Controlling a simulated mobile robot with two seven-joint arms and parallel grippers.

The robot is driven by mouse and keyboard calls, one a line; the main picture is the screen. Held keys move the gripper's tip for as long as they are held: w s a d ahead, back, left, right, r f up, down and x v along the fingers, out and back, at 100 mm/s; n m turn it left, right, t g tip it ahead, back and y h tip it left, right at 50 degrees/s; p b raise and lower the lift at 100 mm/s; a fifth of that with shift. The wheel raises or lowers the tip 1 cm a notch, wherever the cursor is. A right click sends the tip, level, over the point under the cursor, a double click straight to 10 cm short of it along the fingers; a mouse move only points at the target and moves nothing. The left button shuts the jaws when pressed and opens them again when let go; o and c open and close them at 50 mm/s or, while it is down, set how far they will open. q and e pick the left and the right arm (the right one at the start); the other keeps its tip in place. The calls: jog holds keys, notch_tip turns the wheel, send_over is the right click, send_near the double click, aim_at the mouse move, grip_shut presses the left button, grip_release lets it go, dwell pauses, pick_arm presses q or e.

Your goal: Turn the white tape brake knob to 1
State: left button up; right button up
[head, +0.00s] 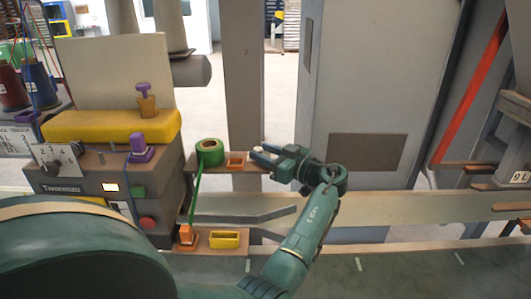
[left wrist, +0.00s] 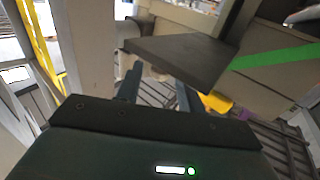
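A green tape roll (head: 209,152) stands on a small brown shelf (head: 239,168), its green tape (head: 194,200) running down to the left. A small white piece (head: 257,149), possibly the tape brake knob, shows at the shelf's right end; its setting is too small to read. My left gripper (head: 262,155) points left at that end, its fingers apart; I cannot tell whether they touch the white piece. In the left wrist view the fingers (left wrist: 158,92) are open with nothing seen between them, near a dark plate (left wrist: 180,60) and green tape (left wrist: 275,58). My right gripper is out of view.
A grey cabinet (head: 375,80) stands behind.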

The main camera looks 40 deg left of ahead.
pick_arm(q)
grip_shut()
jog(key=shift+s+f+m+t+b, duration=0.1)
jog(key=shift+s+m+t+b, duration=0.15)
jog(key=shift+m+t, duration=0.5)
jog(key=shift+s+f+m+t+b, duration=0.1)
jog(key=shift+m+t+b, duration=0.2)
jog(key=shift+t, duration=0.75)
jog(key=shift+s+m+t+h, duration=0.1)
jog(key=shift+m+t+h, duration=0.2)
jog(key=shift+m+t, duration=0.6)
jog(key=shift+a+r+m+t+b, duration=0.15)
jog(key=shift+m+t+b, duration=0.15)
jog(key=shift+t, duration=0.4)
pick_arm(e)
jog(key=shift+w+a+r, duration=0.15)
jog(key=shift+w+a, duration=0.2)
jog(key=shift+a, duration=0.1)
pick_arm(q)
jog(key=shift+o, duration=0.7)
grip_release()
jog(key=shift+o, duration=0.3)
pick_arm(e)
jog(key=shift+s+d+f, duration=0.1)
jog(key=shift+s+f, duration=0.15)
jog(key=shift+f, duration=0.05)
